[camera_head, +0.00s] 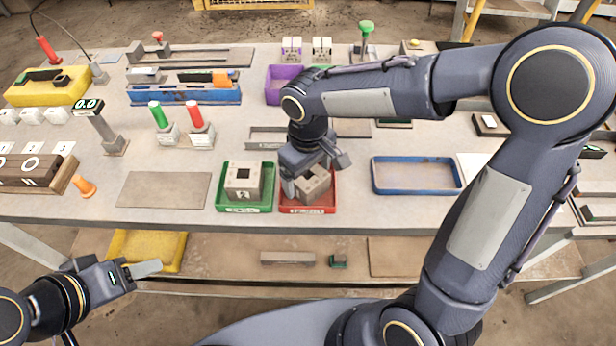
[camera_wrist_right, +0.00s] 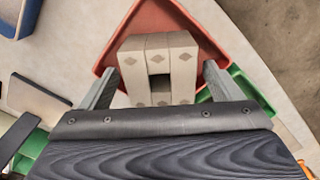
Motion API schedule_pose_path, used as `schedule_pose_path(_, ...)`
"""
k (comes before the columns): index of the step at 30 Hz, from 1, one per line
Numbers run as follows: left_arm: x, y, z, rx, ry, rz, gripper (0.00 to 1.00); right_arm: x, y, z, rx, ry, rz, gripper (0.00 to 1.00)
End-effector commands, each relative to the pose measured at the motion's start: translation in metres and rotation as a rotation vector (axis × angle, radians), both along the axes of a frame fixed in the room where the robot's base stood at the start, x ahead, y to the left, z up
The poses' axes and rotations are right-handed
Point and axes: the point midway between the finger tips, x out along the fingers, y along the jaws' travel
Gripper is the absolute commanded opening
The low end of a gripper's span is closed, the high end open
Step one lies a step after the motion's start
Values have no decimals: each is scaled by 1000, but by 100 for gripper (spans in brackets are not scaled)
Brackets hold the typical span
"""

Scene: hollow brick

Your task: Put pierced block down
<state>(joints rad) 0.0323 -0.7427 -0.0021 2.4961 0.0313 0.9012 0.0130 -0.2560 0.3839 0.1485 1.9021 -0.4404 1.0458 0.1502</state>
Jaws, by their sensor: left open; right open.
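The pierced block (camera_head: 313,188) is a pale grey-beige block that sits in the red tray (camera_head: 308,209). In the right wrist view the block (camera_wrist_right: 157,55) shows a square hole and stands on the red tray floor (camera_wrist_right: 192,22). My right gripper (camera_head: 313,180) is open, with its fingers apart on either side of the block; I cannot tell whether they touch it. A similar block marked 2 (camera_head: 243,182) sits in the green tray (camera_head: 245,208) just to the left. My left gripper (camera_head: 148,268) is open and empty, in front of the table at the lower left.
A blue tray (camera_head: 416,190) lies empty to the right of the red tray. A flat grey plate (camera_head: 164,190) lies left of the green tray. A purple bin (camera_head: 279,84) and a blue rack (camera_head: 184,95) stand farther back.

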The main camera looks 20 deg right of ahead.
Motion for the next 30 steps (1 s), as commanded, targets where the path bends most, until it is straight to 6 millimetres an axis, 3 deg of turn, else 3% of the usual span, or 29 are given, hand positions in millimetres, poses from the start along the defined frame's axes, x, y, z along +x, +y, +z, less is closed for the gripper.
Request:
schedule_pose_path(6,0,0,5,0,0,0,49,1,0,51,3,-5,-1,85)
schedule_pose_path(12,0,0,8,0,0,0,49,1,0,85,2,-3,0,85)
schedule_pose_path(22,0,0,8,0,0,0,49,-2,-2,101,5,-2,-7,85)
schedule_pose_path(26,0,0,8,0,0,0,49,-18,-23,106,49,-30,-67,85)
schedule_pose_path(30,0,0,8,0,0,0,49,-59,-61,110,158,-102,-211,85)
